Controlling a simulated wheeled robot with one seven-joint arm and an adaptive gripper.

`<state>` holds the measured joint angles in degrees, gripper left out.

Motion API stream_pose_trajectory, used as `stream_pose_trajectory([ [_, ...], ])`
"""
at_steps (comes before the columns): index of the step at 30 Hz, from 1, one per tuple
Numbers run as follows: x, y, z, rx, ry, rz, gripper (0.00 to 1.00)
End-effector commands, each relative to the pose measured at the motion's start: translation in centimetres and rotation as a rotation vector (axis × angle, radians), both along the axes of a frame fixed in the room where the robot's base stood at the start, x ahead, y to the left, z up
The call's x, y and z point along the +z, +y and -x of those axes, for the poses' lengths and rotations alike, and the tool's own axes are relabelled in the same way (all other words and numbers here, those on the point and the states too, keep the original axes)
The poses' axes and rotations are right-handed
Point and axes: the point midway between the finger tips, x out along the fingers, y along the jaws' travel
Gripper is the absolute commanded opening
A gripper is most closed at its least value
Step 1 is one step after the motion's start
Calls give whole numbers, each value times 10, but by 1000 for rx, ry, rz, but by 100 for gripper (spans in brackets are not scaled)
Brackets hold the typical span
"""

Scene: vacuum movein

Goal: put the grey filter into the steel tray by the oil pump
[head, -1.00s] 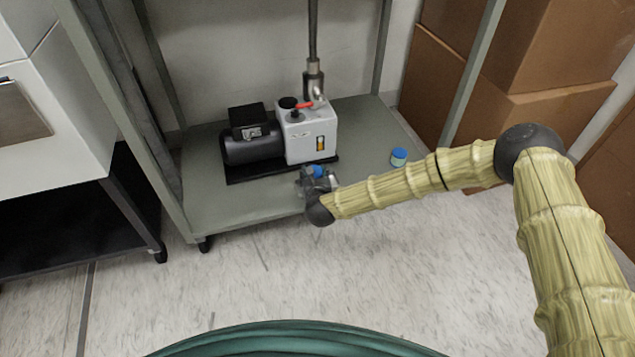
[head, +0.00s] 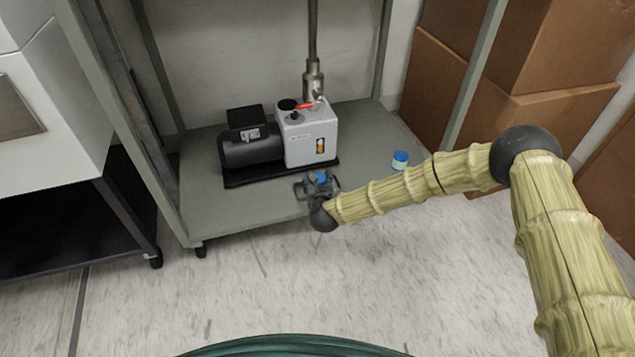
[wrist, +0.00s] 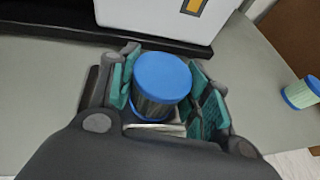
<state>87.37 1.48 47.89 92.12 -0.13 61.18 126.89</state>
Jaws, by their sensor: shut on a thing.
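My gripper (head: 318,187) is shut on a filter with a blue cap (head: 320,177), at the front edge of the shelf, just in front of the oil pump (head: 310,138). In the wrist view the filter (wrist: 161,82) stands between the green-padded fingers of my gripper (wrist: 163,70); its ribbed body looks grey, with a blue lower rim. A pale metallic strip (wrist: 160,129) shows just below the filter. I cannot tell whether this is the steel tray, as my gripper hides most of that spot.
A second blue-capped canister (head: 400,160) with a pale body stands on the shelf (head: 225,207) at the right, beside my arm. Shelf posts rise at both sides. Cardboard boxes (head: 560,110) stand at the right. The shelf's front left is clear.

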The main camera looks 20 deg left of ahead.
Motion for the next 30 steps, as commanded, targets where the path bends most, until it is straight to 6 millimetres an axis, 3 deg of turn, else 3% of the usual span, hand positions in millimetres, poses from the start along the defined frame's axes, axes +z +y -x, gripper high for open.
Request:
stream_pose_trajectory([
  [1,-2,0,0,0,0,-1,22],
  [2,-2,0,0,0,0,-1,52],
  [5,-1,0,0,0,0,0,69],
  [18,3,-1,2,0,1,0,69],
  [30,30,-25,58,1,4,0,69],
])
